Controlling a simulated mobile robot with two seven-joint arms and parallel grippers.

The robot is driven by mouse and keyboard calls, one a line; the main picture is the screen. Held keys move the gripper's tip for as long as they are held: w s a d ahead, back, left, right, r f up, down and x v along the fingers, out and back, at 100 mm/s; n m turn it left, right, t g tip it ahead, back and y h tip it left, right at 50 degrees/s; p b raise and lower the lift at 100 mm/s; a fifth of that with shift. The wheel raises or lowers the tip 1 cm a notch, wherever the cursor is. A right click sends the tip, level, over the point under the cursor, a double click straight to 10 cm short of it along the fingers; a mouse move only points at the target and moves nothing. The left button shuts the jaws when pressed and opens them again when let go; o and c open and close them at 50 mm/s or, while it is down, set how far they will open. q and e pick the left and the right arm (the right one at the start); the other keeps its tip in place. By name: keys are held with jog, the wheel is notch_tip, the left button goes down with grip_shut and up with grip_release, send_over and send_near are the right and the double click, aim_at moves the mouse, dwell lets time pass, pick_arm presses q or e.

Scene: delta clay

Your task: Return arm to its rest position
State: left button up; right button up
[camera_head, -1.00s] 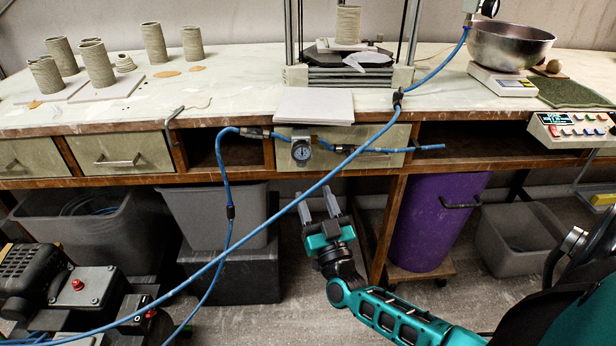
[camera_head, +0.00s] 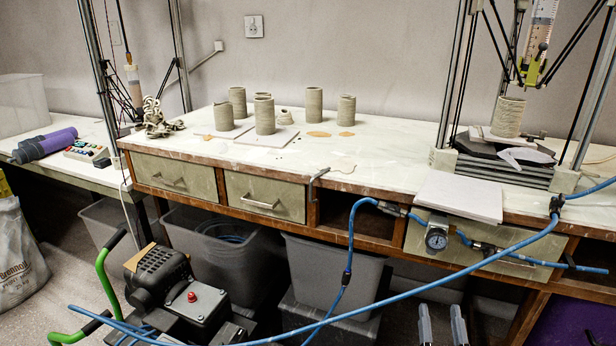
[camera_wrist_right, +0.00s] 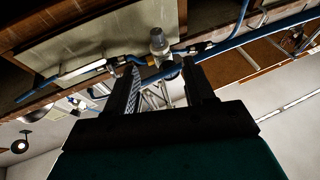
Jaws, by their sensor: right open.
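My right gripper (camera_head: 441,326) shows at the bottom edge of the head view, right of centre. Only its two grey fingertips are in the picture; they point up and stand apart with nothing between them. In the right wrist view the two dark fingers of the right gripper (camera_wrist_right: 165,92) are spread and empty, with the bench's underside and front behind them. The rest of my right arm is outside the head view. My left gripper is in neither view.
The workbench (camera_head: 380,170) carries several clay cylinders and a clay printer at right. A pressure gauge (camera_head: 437,238) and a blue hose (camera_head: 420,291) hang along its front, near the right gripper. Grey bins (camera_head: 333,270) stand underneath. A black compressor (camera_head: 160,275) stands at lower left.

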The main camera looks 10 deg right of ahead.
jog(key=s+a+n+g+y+p, duration=0.4)
jog(key=a+y+p, duration=0.3)
jog(key=a, duration=0.4)
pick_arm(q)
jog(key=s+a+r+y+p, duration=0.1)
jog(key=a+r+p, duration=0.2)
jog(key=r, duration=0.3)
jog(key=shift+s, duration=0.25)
pick_arm(e)
jog(key=s+a+n+g+y, duration=0.1)
jog(key=s+a+g, duration=0.2)
jog(key=s+g, duration=0.3)
jog(key=s, duration=0.3)
jog(key=shift+a+f+n+g, duration=0.15)
jog(key=shift+f+n+g, duration=0.15)
jog(key=shift+f+g, duration=0.1)
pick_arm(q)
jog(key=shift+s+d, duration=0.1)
pick_arm(e)
jog(key=shift+s, duration=0.1)
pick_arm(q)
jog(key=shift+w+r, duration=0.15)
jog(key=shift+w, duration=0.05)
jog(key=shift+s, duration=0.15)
